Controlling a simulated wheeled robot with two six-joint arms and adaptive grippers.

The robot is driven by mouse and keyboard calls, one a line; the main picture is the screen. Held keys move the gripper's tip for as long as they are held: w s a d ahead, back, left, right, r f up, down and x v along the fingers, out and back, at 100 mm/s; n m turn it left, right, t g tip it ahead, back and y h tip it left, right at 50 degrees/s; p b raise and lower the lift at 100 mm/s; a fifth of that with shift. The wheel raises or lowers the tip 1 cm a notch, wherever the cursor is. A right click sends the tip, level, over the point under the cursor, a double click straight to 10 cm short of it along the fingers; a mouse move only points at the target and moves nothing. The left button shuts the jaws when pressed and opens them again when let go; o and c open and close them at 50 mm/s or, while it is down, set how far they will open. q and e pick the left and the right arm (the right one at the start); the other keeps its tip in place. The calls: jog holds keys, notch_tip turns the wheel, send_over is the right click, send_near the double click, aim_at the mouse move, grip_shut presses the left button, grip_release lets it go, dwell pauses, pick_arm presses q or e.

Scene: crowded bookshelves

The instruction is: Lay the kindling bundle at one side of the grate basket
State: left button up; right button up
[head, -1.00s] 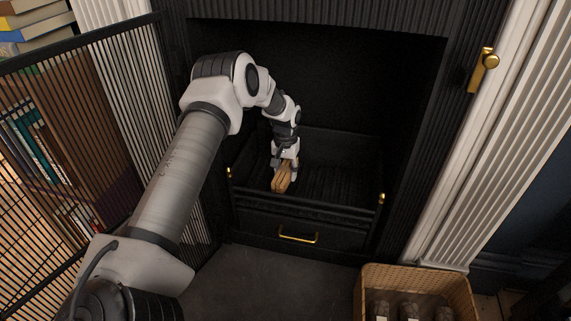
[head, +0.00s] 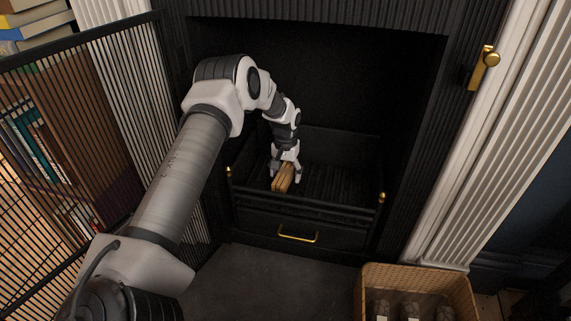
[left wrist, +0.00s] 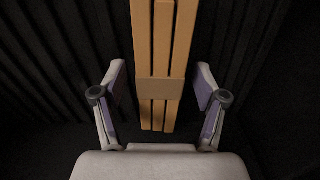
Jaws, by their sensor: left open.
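The kindling bundle (head: 283,179), pale wooden sticks with a band around them, lies in the left half of the black grate basket (head: 335,209). In the left wrist view the bundle (left wrist: 163,45) runs lengthwise between the fingers, with its band (left wrist: 160,89) near the middle. My left gripper (head: 285,179) is open around the bundle. In the left wrist view the left gripper (left wrist: 160,92) shows a gap between each finger and the sticks. The gripper partly hides the bundle's far end in the head view. My right gripper is not in view.
The basket's floor to the right of the bundle (head: 340,183) is bare. Brass knobs (head: 381,198) stand at the basket's front corners, above a drawer with a brass handle (head: 298,237). A wicker basket (head: 455,285) holding several dark objects stands front right. A barred screen (head: 120,110) stands left.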

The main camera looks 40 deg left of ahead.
pick_arm(q)
notch_tip(320, 180, up, 12)
dwell(0.4)
